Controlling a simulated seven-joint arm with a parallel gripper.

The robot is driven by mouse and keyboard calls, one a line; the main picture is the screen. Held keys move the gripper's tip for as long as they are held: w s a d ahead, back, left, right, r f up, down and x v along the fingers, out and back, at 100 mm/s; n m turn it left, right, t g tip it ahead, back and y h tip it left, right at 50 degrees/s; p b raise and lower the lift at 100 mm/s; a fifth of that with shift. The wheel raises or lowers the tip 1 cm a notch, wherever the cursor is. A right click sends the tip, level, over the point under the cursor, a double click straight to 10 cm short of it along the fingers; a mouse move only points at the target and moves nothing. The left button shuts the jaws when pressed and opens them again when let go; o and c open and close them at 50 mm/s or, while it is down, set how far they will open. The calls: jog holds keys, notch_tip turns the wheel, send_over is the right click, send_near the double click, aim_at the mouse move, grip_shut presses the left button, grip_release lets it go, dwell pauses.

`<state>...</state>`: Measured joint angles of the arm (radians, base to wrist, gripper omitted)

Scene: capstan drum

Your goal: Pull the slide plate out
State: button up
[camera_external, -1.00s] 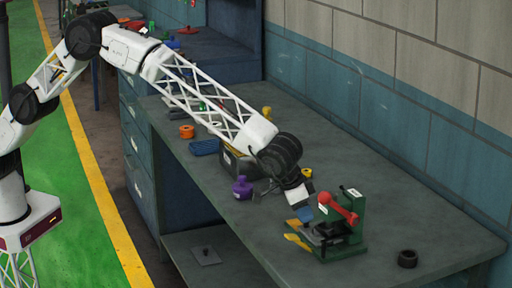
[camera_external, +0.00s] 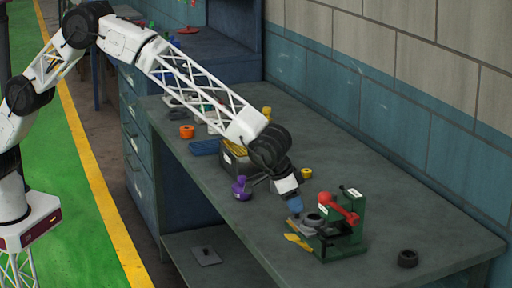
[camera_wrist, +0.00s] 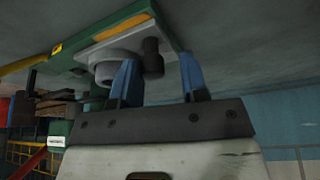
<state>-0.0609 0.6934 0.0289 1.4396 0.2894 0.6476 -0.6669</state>
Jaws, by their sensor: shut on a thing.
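The slide plate shows in the wrist view as a light grey plate (camera_wrist: 122,42) with a pale round part on it. A dark upright knob (camera_wrist: 152,60) stands on the plate. My gripper (camera_wrist: 158,62) has its two blue fingers on either side of this knob and is shut on it. In the external view my gripper (camera_external: 297,208) is at the left side of the green fixture (camera_external: 345,245). A dark ring (camera_external: 314,219) shows just right of the fingers. The fingers partly hide the plate there.
The fixture carries a red-ended lever (camera_external: 340,207) and a yellow handle (camera_external: 298,241) at its front left. A black ring (camera_external: 407,258) lies to the right. A purple object (camera_external: 242,188) and a dark bin (camera_external: 236,163) stand to the left. The bench front is clear.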

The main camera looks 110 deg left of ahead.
jog(key=shift+d+r, duration=0.1)
jog(key=shift+d, duration=0.05)
dwell(0.5)
jog(key=v, duration=0.7)
jog(key=shift+r, duration=0.25)
jog(key=shift+s, duration=0.1)
jog(key=s+d+r+m, duration=0.15)
jog(key=s+r, duration=0.45)
jog(key=s, duration=0.6)
jog(key=s+d+r+m+h, duration=0.15)
jog(key=s+r, duration=0.45)
jog(key=s, duration=0.6)
jog(key=s+d+r+y, duration=0.1)
jog(key=s+d+r, duration=0.1)
jog(key=s+r, duration=0.75)
jog(key=s+d+f+m, duration=0.1)
jog(key=s+f, duration=0.1)
jog(key=s, duration=1.2)
jog(key=s+d+f+m+h, duration=0.1)
jog(key=s+f, duration=0.2)
jog(key=s, duration=1.1)
jog(key=s+d+f+m+g+h, duration=0.1)
jog(key=s+f, duration=0.2)
jog(key=s, duration=1.1)
jog(key=shift+s+d, duration=0.15)
jog(key=shift+d, duration=0.05)
